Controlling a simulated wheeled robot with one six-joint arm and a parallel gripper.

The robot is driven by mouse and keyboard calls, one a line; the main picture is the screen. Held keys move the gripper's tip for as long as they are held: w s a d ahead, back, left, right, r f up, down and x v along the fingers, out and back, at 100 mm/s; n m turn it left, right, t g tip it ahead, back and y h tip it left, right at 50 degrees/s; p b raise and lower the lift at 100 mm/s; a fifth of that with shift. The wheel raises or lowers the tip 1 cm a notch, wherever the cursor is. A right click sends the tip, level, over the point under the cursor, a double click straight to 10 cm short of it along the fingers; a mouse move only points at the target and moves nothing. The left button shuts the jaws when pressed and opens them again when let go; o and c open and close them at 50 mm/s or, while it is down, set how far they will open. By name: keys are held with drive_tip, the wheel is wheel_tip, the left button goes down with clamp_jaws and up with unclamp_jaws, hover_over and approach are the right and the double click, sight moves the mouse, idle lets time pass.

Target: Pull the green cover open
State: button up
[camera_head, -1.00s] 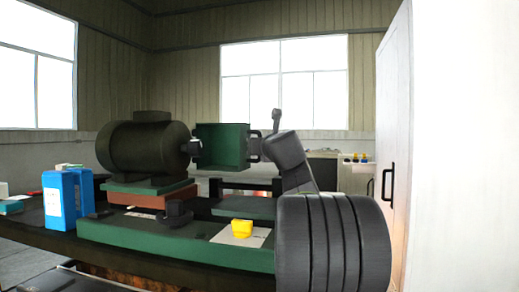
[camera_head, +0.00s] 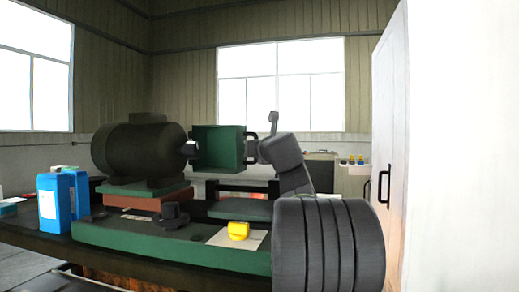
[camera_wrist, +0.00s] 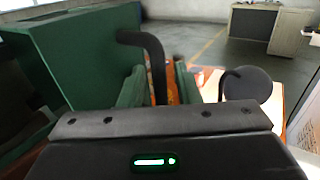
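The green cover (camera_head: 218,149) is a box-like part beside the dark motor, with its hollow side facing me. It also fills the upper left of the wrist view (camera_wrist: 85,50). A black bent handle (camera_wrist: 152,58) sticks out from its right side and shows in the head view too (camera_head: 250,138). My gripper (camera_head: 258,150) is at the cover's right side, close to the handle. In the wrist view its dark body spans the bottom, with the handle just ahead of it.
A yellow object (camera_head: 238,230) sits on a pale sheet on the green base (camera_head: 170,246). Blue containers (camera_head: 55,203) stand at left. A white cabinet (camera_head: 440,150) closes off the right. A dark round disc (camera_wrist: 248,84) is right of the handle.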

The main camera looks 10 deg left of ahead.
drive_tip(key=v, duration=1.3)
drive_tip(key=shift+s+d, duration=0.25)
drive_tip(key=shift+s, duration=0.1)
drive_tip(key=x, duration=1.4)
